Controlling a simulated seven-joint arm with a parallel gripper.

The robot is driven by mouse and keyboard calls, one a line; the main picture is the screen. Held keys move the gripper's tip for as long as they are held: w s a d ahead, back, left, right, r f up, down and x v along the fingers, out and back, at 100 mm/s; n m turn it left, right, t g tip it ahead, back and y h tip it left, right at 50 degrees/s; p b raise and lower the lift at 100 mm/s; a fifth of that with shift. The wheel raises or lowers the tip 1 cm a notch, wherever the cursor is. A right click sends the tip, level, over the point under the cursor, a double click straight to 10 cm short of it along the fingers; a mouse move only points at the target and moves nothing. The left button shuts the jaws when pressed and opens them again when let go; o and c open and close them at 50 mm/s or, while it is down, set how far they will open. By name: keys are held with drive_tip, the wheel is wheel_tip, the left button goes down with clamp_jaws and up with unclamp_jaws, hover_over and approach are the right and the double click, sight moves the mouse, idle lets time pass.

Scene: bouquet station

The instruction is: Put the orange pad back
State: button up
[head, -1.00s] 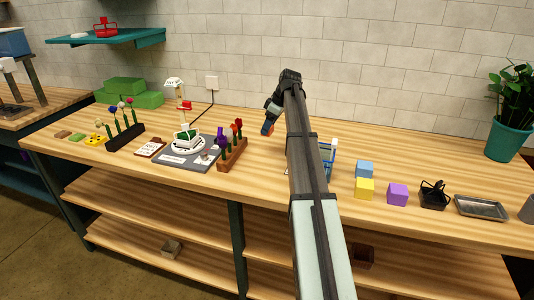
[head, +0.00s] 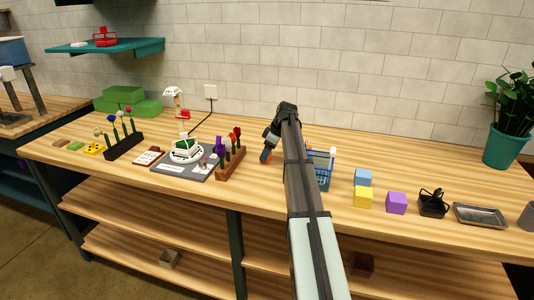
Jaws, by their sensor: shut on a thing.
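My gripper (head: 267,156) is low over the worktable, between the wooden flower rack and the blue wire basket. It is shut on a small orange thing (head: 265,160), which looks like the orange pad; only a sliver shows at the fingertips. I cannot tell whether it touches the tabletop.
The wooden flower rack (head: 231,165) stands close left of my gripper, beside the grey board (head: 171,169) with a white round stand. Blue (head: 362,177), yellow (head: 363,198) and purple (head: 396,203) blocks sit right of the basket. The table behind my gripper is clear.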

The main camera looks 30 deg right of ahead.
drive_tip(key=shift+f, duration=0.3)
drive_tip(key=o, duration=0.9)
drive_tip(key=shift+o, duration=0.2)
drive_tip(key=v, duration=1.2)
drive_tip(key=shift+r, duration=0.15)
